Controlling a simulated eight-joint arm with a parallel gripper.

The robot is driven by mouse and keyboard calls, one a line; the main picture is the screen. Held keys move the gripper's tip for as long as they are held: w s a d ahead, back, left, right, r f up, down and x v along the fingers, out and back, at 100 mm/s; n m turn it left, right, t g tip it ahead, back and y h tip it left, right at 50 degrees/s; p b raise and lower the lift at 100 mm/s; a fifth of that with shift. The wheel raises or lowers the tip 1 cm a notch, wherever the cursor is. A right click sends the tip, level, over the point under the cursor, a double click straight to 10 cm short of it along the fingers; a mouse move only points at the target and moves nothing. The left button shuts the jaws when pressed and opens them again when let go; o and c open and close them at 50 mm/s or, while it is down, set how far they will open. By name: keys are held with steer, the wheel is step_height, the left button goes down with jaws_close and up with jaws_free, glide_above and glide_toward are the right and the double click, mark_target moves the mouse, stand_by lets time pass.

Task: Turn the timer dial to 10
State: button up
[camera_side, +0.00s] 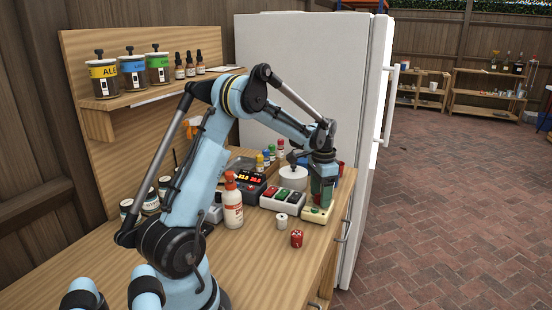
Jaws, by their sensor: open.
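My gripper (322,192) points down at the right end of the bench, directly over a small cream box (309,216). The box could be the timer, but the gripper covers most of its top. No dial face or numbers can be read on it. The gripper is open. At this size I cannot tell whether its fingers touch the box or stand around a knob.
Left of the box is a button panel (269,203). Behind are a display unit (246,189) and a white round pot (293,179). A white fridge (300,60) stands behind.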

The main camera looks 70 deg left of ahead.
step_height(320, 180, up, 12)
stand_by(0.6)
